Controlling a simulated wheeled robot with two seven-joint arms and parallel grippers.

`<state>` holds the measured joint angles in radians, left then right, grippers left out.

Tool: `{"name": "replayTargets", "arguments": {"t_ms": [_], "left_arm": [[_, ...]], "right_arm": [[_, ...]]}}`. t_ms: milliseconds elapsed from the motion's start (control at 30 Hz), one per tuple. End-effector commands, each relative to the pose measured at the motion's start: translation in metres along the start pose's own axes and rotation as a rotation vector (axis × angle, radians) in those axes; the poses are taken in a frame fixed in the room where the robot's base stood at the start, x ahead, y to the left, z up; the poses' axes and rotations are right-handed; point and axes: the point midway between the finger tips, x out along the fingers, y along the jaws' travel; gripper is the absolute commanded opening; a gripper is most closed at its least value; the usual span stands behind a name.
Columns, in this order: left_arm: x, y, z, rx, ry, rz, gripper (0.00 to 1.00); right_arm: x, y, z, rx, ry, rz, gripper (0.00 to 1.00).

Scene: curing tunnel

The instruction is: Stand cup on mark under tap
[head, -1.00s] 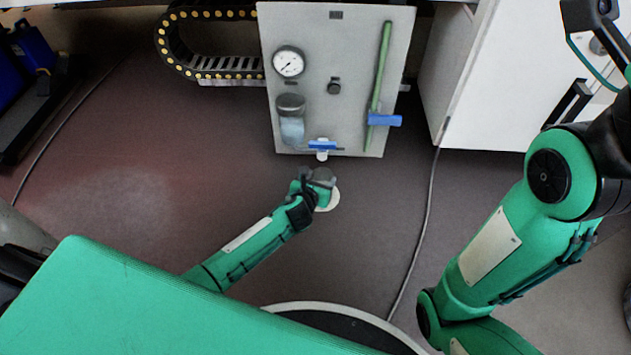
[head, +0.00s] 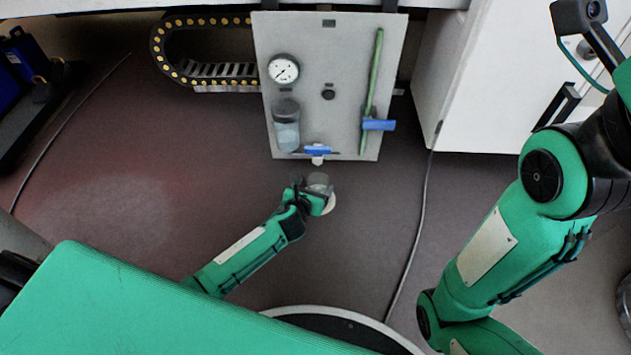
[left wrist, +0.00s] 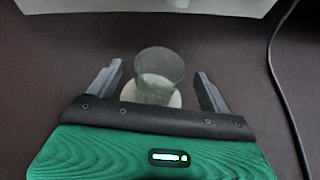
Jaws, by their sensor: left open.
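The clear grey cup (head: 318,181) is upright beneath the panel's lower edge. In the left wrist view the cup (left wrist: 160,72) appears to stand on the pale round mark (left wrist: 172,99), its base overlapping the disc. The mark (head: 330,204) is partly hidden by cup and gripper in the head view. The tap (head: 318,150) has a blue handle and a pale spout just above the cup in the picture. My left gripper (head: 314,190) is open, its two fingers (left wrist: 160,88) on either side of the cup, with gaps visible. My right gripper is out of view.
The grey panel (head: 350,95) carries a gauge (head: 283,68), a jar (head: 286,130) and a green tube (head: 372,85) with a blue valve. A cable (head: 421,215) lies right of the mark. A white cabinet (head: 470,90) stands at right.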

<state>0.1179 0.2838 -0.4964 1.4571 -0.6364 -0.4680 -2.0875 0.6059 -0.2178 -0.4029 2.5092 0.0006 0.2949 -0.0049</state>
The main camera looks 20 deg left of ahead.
Motion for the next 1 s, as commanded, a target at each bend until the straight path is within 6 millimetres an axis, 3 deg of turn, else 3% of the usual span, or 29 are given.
{"name": "replayTargets", "arguments": {"t_ms": [100, 433, 633, 1000], "left_arm": [[-0.028, 0.000, 0.005, 0.000, 0.003, -0.001, 0.81], [-0.085, 0.000, 0.003, 0.000, 0.001, -0.001, 0.81], [-0.097, 0.000, 0.002, 0.000, -0.001, -0.001, 0.81], [-0.098, 0.000, 0.001, 0.000, -0.001, -0.001, 0.81]], "right_arm": [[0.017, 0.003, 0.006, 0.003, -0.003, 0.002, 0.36], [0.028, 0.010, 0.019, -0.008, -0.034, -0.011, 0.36], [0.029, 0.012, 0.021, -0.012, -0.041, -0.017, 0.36], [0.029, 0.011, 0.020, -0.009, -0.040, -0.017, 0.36]]}}
